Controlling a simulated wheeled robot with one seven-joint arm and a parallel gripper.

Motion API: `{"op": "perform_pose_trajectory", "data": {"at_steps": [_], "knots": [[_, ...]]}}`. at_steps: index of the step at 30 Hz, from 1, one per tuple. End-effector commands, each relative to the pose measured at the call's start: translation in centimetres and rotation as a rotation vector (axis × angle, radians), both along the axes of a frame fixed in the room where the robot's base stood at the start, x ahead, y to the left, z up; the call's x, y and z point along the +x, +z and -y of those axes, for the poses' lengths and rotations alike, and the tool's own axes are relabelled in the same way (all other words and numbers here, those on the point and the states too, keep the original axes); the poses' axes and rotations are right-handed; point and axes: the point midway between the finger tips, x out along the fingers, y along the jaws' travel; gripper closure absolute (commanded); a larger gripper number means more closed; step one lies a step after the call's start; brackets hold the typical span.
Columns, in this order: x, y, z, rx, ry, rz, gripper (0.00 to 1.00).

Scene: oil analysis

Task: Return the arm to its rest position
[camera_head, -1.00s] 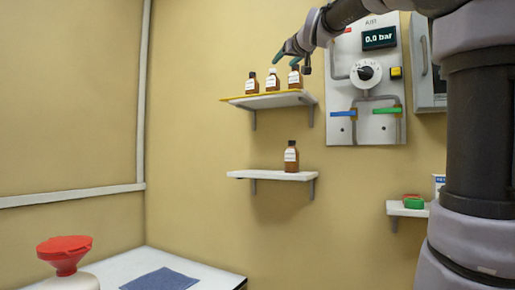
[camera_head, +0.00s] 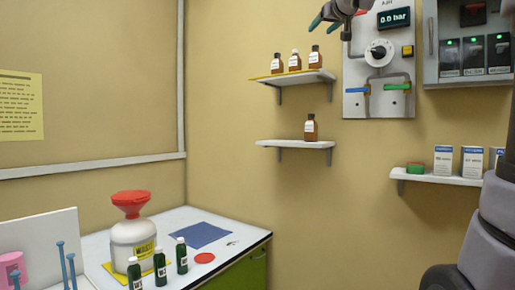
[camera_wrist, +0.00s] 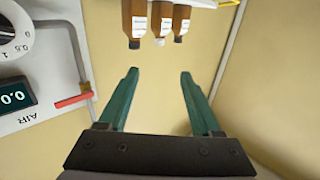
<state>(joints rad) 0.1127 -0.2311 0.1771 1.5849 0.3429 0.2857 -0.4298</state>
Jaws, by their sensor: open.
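My gripper (camera_head: 326,22) is at the top of the head view, above and to the right of the upper shelf, with its green fingers pointing left and down. In the wrist view my gripper (camera_wrist: 158,90) has its two green fingers spread apart with nothing between them. Several brown bottles with white labels stand on the upper shelf (camera_head: 300,76), such as the right one (camera_head: 314,58). The bottles also appear upside down in the wrist view, the middle one (camera_wrist: 162,18) beyond the fingertips and apart from them. Part of my arm is cut off by the right edge of the head view.
The air panel (camera_head: 355,103) reads 0.0 bar, close to my gripper on its right. A lower shelf (camera_head: 290,144) holds one brown bottle. A right shelf (camera_head: 440,179) holds small boxes. The bench (camera_head: 185,220) holds a waste container (camera_head: 134,238) with a red funnel and dark green bottles.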

Motion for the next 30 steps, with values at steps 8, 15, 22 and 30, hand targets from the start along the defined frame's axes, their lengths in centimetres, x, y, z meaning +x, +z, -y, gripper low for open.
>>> {"op": "perform_pose_trajectory", "data": {"at_steps": [8, 15, 22, 30], "knots": [[-2.2, -4.3, 0.1, 0.028, 0.002, -0.106, 0.34], [-5.6, -10.3, 0.6, 0.075, -0.005, -0.254, 0.34], [-11.6, -19.9, 1.7, 0.158, -0.037, -0.479, 0.34], [-22.7, -34.9, 3.3, 0.308, -0.129, -0.832, 0.34]]}}
